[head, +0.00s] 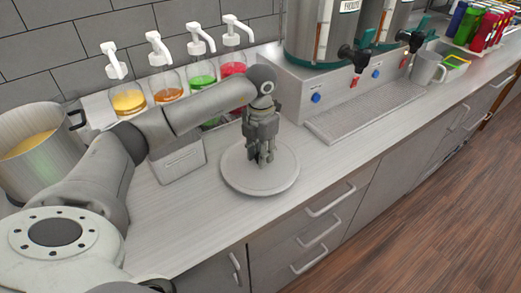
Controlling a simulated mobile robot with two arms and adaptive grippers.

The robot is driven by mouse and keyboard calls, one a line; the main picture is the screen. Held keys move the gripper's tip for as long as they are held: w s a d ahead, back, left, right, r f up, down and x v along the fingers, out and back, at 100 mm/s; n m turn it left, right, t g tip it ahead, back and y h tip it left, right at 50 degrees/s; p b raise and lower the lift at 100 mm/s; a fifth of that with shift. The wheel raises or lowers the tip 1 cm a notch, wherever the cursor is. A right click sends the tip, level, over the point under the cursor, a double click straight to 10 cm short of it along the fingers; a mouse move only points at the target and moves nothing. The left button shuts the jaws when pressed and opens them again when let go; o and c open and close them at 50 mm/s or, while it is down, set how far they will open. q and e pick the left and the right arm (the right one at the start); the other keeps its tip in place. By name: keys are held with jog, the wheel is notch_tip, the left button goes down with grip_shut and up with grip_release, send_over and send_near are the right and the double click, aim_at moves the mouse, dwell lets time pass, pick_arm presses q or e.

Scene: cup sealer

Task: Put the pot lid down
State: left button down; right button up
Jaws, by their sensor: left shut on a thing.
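The pot lid (237,179) is a flat, round, pale grey disc at the middle of the head view, over the light countertop near its front edge. My left gripper (261,160) points down at the lid's centre and is shut on its knob, which the fingers mostly hide. The lid looks level; I cannot tell whether it touches the counter. A large metal pot (38,160) stands open at the left, with yellow liquid inside. My right gripper is not in view.
Several pump bottles with coloured syrups (168,86) stand along the tiled wall. A grey metal box (180,165) is left of the lid. A drip tray (365,110) under metal dispensers lies to the right, with a mug (428,69) beyond.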

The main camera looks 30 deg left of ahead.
pick_arm(q)
jog(key=shift+f, duration=0.2)
jog(key=shift+f, duration=0.2)
jog(key=c, duration=1.1)
grip_release()
jog(key=shift+c, duration=0.2)
jog(key=shift+r, duration=0.15)
